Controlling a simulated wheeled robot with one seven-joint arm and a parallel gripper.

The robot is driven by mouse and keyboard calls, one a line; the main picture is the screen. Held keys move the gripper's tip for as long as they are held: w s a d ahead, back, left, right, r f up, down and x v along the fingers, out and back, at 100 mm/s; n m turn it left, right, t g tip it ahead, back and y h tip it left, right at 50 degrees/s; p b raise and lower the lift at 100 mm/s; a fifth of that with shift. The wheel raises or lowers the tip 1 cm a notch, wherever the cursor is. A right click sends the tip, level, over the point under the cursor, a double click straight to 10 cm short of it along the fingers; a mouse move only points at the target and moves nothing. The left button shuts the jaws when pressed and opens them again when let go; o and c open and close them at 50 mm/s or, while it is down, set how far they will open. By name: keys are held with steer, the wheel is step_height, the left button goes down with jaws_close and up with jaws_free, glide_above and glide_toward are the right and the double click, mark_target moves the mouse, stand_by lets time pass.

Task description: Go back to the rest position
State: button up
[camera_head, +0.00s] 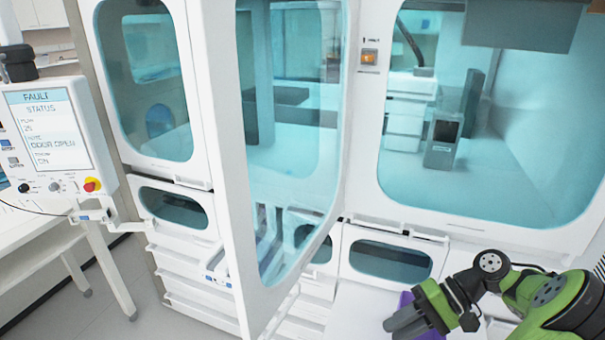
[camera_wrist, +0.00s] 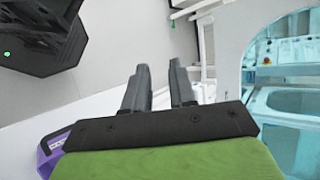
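My gripper (camera_head: 392,325) is at the lower right of the head view, at the end of my green and black arm. In the wrist view my gripper (camera_wrist: 159,68) has its two dark fingers apart, with nothing between them. The fingers point towards a white surface and touch nothing that I can see. A purple piece (camera_head: 406,300) shows just behind the gripper in the head view. What it belongs to is hidden.
A tall white cabinet has teal windows, and its middle door (camera_head: 290,170) stands swung open towards me. A control panel (camera_head: 45,135) at left reads "FAULT" and "DOOR OPEN". A white table (camera_head: 40,235) stands below it.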

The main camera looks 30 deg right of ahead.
steer(key=w+a+r+n+g+h+b, duration=0.1)
steer(key=w+a+r+n+g+h, duration=0.2)
steer(key=a, duration=0.5)
steer(key=w+a+r+n+g+h, duration=0.1)
steer(key=w+a+h, duration=0.25)
steer(key=a, duration=0.45)
steer(key=s+a+r+n+t+h+b, duration=0.1)
steer(key=s+a+r+n+t+h, duration=0.2)
steer(key=s+a, duration=0.4)
steer(key=shift+s+a+r+n+t, duration=0.25)
steer(key=shift+a+r+n+t, duration=0.45)
steer(key=shift+t, duration=0.5)
steer(key=shift+d+h, duration=0.2)
steer(key=shift+h, duration=0.05)
